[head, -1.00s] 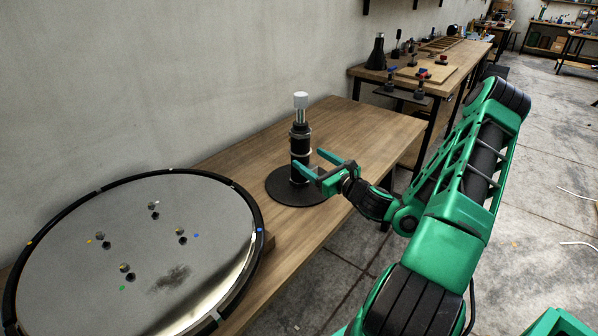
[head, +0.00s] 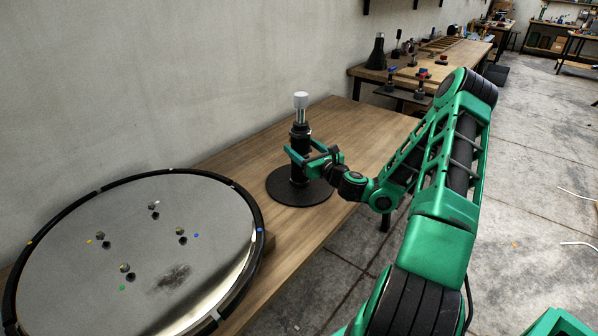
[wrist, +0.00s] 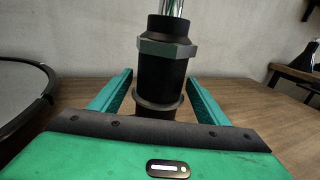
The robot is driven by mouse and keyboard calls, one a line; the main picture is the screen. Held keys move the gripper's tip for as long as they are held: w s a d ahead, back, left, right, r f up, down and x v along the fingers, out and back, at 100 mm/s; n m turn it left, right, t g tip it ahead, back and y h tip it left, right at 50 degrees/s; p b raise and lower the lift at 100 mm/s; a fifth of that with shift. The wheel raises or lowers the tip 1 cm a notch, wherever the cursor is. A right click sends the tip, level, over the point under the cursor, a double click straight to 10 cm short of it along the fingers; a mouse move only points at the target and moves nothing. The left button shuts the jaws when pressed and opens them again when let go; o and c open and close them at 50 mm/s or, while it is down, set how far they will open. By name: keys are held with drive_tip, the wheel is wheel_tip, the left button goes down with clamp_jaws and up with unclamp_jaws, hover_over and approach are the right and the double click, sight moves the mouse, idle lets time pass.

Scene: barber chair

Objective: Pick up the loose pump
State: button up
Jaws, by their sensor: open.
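The loose pump (head: 299,138) stands upright on a round black disc (head: 283,192) on the wooden bench. It has a black body with ring collars, a bright metal rod and a white cap on top. My gripper (head: 298,154) is level with the pump's body, its green fingers open on both sides of it. In the wrist view the pump (wrist: 162,80) rises between the two fingers (wrist: 155,92), with a visible gap on each side. The white cap is out of the wrist view.
A large round dish-like plate (head: 70,240) with a black rim lies at the left front of the bench (head: 350,130). A grey wall (head: 150,80) runs behind. Another bench with tools (head: 405,75) stands at the back right. The bench right of the pump is clear.

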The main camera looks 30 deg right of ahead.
drive_tip(key=shift+w, duration=0.6)
clamp_jaws()
drive_tip(key=shift+w+r, duration=0.1)
drive_tip(key=shift+r, duration=0.15)
drive_tip(key=shift+r, duration=0.1)
